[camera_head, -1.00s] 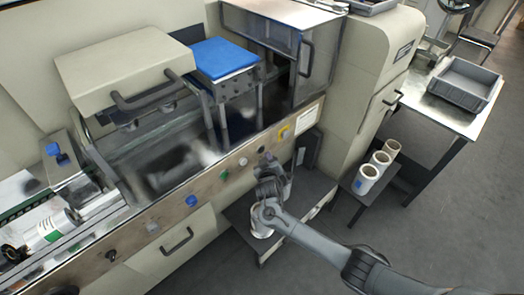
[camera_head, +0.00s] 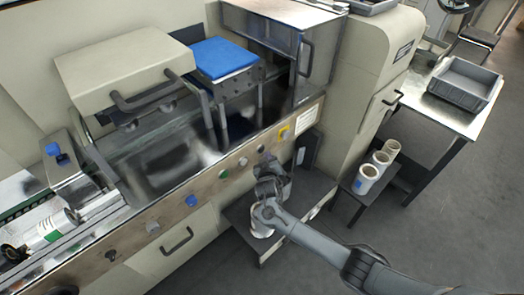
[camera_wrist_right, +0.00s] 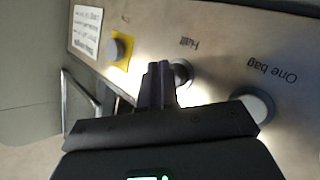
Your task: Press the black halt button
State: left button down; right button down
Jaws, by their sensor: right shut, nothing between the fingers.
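The black halt button (camera_head: 261,149) is on the machine's front control strip, right of a pale grey button. In the right wrist view the halt button (camera_wrist_right: 183,71) sits below an upside-down "Halt" label, partly hidden behind my fingers. My right gripper (camera_head: 266,160) is shut and empty, with its fingers toward the strip close to this button. In the right wrist view the fingertips (camera_wrist_right: 158,70) overlap the button's left side; I cannot tell whether they touch it. My left gripper is not in view.
A "One bag" button (camera_wrist_right: 256,106) and a knob on a yellow plate (camera_wrist_right: 115,49) flank the halt button. A green button (camera_head: 223,174) and a blue one (camera_head: 191,200) are farther left. A low shelf (camera_head: 313,184) stands below the strip.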

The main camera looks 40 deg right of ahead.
jog(key=shift+w+a, duration=0.1)
jog(key=shift+w, duration=0.25)
jog(key=shift+w, duration=0.15)
dwell(0.4)
jog(key=shift+w+b, duration=0.25)
jog(key=shift+b, duration=0.05)
dwell(0.3)
dwell(0.3)
jog(key=shift+s+p, duration=0.8)
jog(key=shift+p, duration=0.25)
